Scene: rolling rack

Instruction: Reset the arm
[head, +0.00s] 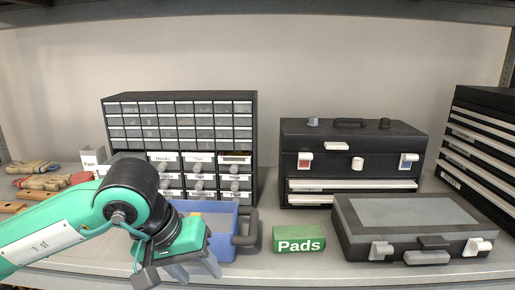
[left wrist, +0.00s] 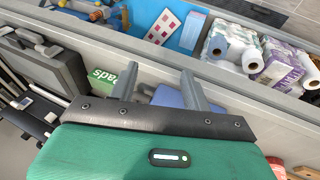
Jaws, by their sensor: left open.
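My left arm comes in from the left in the head view, green and black. My left gripper (head: 192,270) hangs low at the shelf's front edge, in front of the blue bin (head: 222,225). In the left wrist view its two grey fingers (left wrist: 158,85) are spread apart with nothing between them. Part of the blue bin (left wrist: 170,97) shows beyond the fingers. My right arm and gripper are in neither view.
A green Pads box (head: 299,239) stands right of the bin. A flat grey-topped case (head: 400,215), a black toolbox (head: 350,140) and a drawer cabinet (head: 180,97) fill the shelf. A lower level holds paper rolls (left wrist: 228,45).

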